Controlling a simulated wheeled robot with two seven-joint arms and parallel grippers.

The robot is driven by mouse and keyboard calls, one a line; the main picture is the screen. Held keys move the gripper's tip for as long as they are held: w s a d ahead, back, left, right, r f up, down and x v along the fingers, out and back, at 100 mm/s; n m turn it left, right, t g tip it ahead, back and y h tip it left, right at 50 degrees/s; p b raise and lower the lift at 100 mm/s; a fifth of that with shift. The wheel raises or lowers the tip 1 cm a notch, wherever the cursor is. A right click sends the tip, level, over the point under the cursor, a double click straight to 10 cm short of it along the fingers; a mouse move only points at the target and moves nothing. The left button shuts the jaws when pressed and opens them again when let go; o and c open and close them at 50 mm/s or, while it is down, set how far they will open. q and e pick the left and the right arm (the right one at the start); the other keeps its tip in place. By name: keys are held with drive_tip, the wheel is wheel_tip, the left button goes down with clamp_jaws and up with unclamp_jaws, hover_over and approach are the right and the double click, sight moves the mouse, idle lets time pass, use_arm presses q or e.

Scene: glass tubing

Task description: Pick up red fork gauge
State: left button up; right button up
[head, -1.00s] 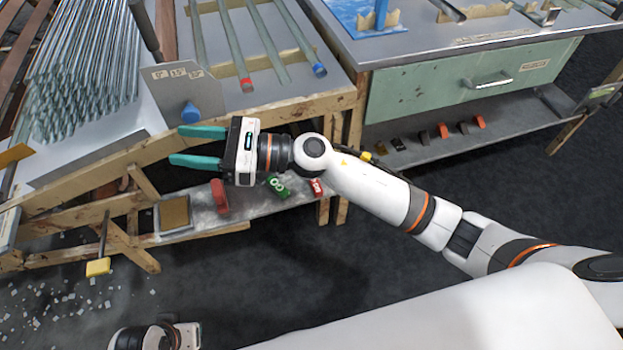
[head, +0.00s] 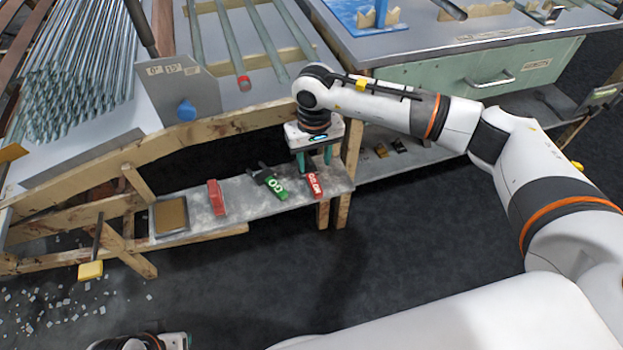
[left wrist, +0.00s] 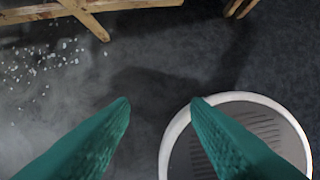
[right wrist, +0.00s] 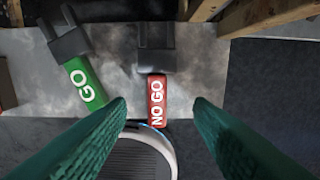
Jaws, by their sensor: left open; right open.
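The red fork gauge (head: 315,186) lies on the low shelf, near its right end, with "NO GO" in white on its red handle. In the right wrist view the red fork gauge (right wrist: 157,98) lies between my fingertips in the picture, its dark fork pointing away. My right gripper (head: 315,160) points down above it, open and empty; it also shows in the right wrist view (right wrist: 160,105). A green "GO" fork gauge (head: 275,187) lies to its left. My left gripper (left wrist: 160,102) is open and empty over the floor.
The low shelf (head: 240,200) also holds a red block (head: 216,198) and a brown pad in a tray (head: 171,214). The wooden bench rail (head: 230,124) runs above it, and a wooden leg (head: 350,160) stands close on the right.

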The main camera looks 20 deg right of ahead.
sight(313, 178)
drive_tip(key=shift+a+f, duration=0.1)
drive_tip(key=shift+f, duration=0.8)
wheel_tip(313, 178, down, 5)
drive_tip(key=shift+w+r+b, duration=0.15)
drive_tip(key=shift+r+b, duration=0.05)
drive_tip(key=shift+b, duration=0.25)
use_arm(q)
drive_tip(key=shift+s+r, duration=0.15)
drive_tip(key=shift+s, duration=0.05)
use_arm(e)
drive_tip(key=shift+c, duration=0.4)
clamp_jaws()
drive_tip(key=shift+r, duration=0.1)
